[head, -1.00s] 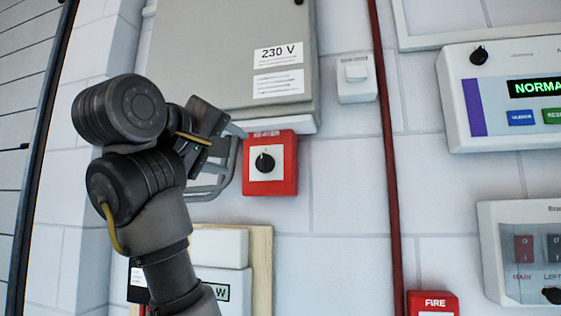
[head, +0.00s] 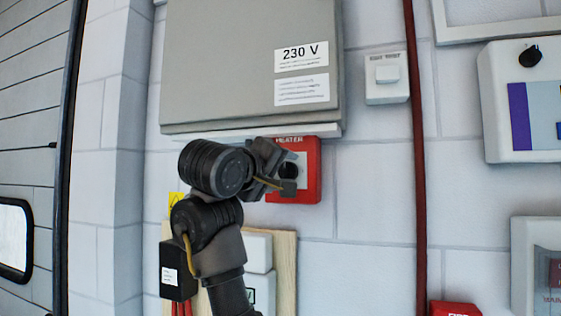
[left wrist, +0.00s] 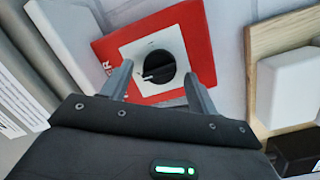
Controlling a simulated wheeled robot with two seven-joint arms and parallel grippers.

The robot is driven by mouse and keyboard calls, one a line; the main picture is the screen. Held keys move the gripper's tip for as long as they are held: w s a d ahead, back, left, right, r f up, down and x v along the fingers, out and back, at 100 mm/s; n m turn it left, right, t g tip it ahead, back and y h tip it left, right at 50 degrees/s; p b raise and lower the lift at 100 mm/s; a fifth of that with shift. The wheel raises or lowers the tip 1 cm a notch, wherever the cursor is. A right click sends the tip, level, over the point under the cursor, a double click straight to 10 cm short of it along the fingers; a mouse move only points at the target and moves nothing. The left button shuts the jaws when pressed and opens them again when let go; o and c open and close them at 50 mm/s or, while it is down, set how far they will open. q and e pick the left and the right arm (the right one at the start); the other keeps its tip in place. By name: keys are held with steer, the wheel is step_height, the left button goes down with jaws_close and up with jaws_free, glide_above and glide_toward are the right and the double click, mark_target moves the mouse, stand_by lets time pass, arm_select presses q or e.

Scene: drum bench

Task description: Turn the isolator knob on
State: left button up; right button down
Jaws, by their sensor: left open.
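The isolator is a red box (head: 309,187) on the wall below the grey 230 V cabinet, with a label that reads HEATER. Its black round knob (left wrist: 157,68) sits on a white plate in the left wrist view, with a pale pointer mark on it. My left gripper (left wrist: 158,90) is open, with one finger to each side of the knob in that view; I cannot tell whether they touch it. In the head view the left gripper (head: 285,180) covers part of the red box and most of the knob. My right gripper is not in view.
The grey cabinet (head: 230,70) hangs just above the red box. A white switch (head: 387,78) and a red vertical pipe (head: 417,150) are to the right. A wooden board (head: 285,275) with white boxes is below. The wall between box and pipe is clear.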

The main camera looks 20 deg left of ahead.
arm_select(q)
steer(key=shift+d, duration=0.1)
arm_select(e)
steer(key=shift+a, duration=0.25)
arm_select(q)
steer(key=shift+c, duration=0.8)
steer(key=shift+w, duration=0.1)
steer(key=c, duration=0.8)
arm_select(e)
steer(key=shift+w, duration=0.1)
arm_select(q)
steer(key=shift+f, duration=0.1)
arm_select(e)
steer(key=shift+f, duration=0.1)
